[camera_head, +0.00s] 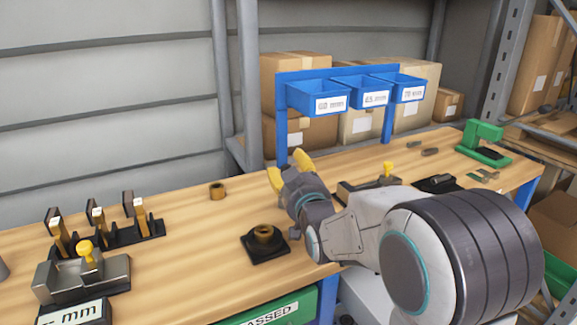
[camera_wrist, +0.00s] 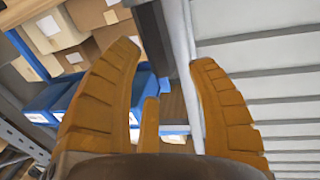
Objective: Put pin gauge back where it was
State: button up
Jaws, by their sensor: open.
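My gripper (camera_head: 287,168) is raised over the middle of the bench, its yellow fingers spread and nothing seen between them. In the wrist view, the gripper (camera_wrist: 165,55) is also open and empty, with blue bins and wall panels behind it. Several upright pieces with pale tops stand in a black rack (camera_head: 120,235) at the left; one may be the pin gauge, but I cannot tell which. A metal block (camera_head: 105,278) with a yellow knob (camera_head: 86,250) is in front of the rack. Another yellow knob (camera_head: 387,172) shows beyond my arm, its base partly hidden.
A brass ring (camera_head: 217,191) lies on the wooden bench. Another ring (camera_head: 263,233) sits on a black base (camera_head: 266,249) near the front edge. Blue labelled bins (camera_head: 318,97) hang at the back. A green device (camera_head: 484,141) is at the far right.

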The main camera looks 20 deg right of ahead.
jog(key=s, duration=0.6)
jog(key=shift+r, duration=0.1)
dwell(0.3)
